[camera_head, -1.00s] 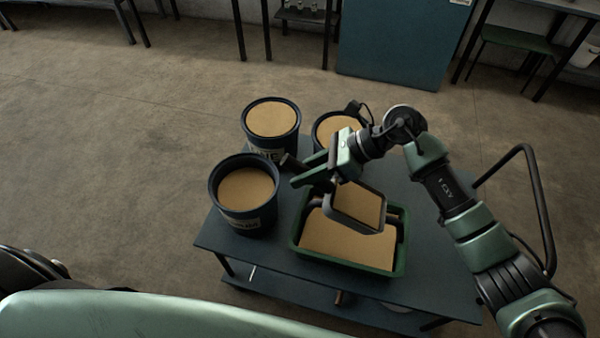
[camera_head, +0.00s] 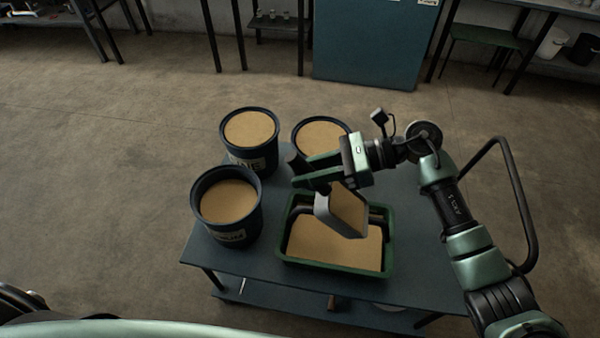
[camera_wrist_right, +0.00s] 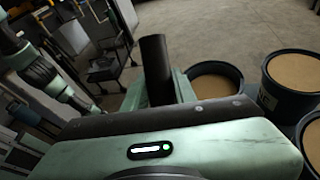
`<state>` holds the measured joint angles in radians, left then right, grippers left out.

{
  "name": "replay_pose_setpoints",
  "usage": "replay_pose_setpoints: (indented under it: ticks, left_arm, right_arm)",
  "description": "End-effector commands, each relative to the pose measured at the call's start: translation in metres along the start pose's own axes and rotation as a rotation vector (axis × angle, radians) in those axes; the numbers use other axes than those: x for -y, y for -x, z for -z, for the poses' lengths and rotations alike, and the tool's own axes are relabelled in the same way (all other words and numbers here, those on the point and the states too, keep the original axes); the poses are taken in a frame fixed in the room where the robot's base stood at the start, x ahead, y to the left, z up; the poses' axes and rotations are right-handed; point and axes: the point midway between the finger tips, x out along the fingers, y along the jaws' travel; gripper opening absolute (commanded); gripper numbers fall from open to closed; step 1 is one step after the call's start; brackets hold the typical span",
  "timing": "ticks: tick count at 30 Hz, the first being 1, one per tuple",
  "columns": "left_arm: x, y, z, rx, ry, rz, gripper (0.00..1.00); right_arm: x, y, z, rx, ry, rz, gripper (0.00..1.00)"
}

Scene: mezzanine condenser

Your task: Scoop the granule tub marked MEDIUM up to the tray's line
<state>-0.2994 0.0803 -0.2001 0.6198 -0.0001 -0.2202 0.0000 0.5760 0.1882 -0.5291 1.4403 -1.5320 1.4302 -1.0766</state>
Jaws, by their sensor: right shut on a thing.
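My right gripper (camera_head: 318,174) is shut on the dark handle of a scoop (camera_head: 338,218), above the green tray (camera_head: 284,242). The scoop is tilted, and tan material shows in its mouth. Tan granules cover the tray's floor; I cannot make out the line. The front-left dark tub (camera_head: 232,237), full of tan granules, has a partly readable label ending in "UM", which fits MEDIUM. In the right wrist view, the scoop's handle (camera_wrist_right: 155,70) stands up beside a green finger; the scoop's pan is hidden. My left gripper is not in view.
A tub (camera_head: 250,160) with a label ending "NE" stands behind the MEDIUM tub. A third tub (camera_head: 322,135) stands behind my gripper, its label hidden. All stand on a dark blue cart (camera_head: 225,258) with a black handle (camera_head: 520,200) at right.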

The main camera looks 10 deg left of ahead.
Motion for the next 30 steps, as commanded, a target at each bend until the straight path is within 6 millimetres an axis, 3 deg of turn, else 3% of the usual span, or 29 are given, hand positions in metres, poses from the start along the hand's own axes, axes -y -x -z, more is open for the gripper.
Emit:
replay_pose_setpoints:
  ticks: [30]
  left_arm:
    - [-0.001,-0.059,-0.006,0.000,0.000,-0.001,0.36]
  right_arm:
    - [-0.008,0.041,0.001,0.241,0.051,-0.014,0.00]
